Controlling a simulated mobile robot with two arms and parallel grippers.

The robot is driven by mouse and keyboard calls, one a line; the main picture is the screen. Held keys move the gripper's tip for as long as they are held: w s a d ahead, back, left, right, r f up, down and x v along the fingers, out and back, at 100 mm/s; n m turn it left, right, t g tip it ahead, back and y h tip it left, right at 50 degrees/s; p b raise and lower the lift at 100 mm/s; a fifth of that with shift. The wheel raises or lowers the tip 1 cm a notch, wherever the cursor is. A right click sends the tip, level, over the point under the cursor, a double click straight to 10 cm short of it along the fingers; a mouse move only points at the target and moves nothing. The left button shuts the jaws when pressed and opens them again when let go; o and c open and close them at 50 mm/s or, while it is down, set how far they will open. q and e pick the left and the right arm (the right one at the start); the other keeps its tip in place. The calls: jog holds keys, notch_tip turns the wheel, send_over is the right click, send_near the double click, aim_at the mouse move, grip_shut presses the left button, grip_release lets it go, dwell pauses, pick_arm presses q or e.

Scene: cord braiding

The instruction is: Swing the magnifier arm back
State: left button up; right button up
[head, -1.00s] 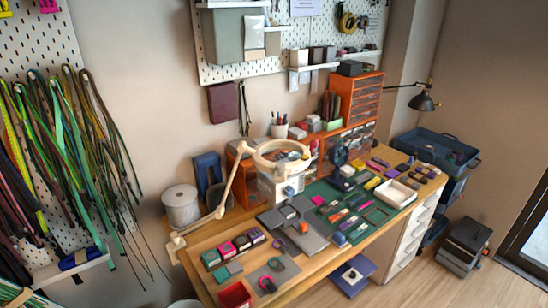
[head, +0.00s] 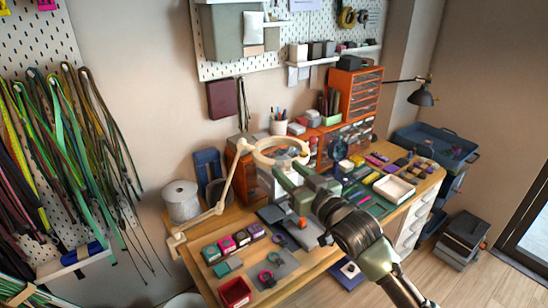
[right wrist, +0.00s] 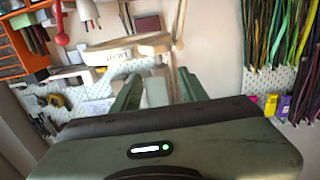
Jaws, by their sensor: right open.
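The cream magnifier arm (head: 226,190) is clamped at the left end of the wooden desk and rises to a ring-shaped magnifier head (head: 263,158) over the desk. My right gripper (head: 292,177) is just below and in front of the ring, its jaws open. In the right wrist view, which is upside down, the ring (right wrist: 112,48) shows nearly edge-on beyond the fingers. My left gripper is not in view.
The desk holds small colored boxes (head: 227,244), a red bin (head: 235,292) and a white tray (head: 394,189). Orange drawers (head: 355,95) and a pegboard (head: 290,50) are behind. Cords (head: 70,150) hang at left.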

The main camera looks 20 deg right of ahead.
aim_at(274, 164)
jog(key=p+x, duration=0.2)
jog(key=x, duration=0.5)
jog(key=shift+w+a, duration=0.15)
jog(key=shift+w, duration=0.1)
grip_shut()
dwell(1.2)
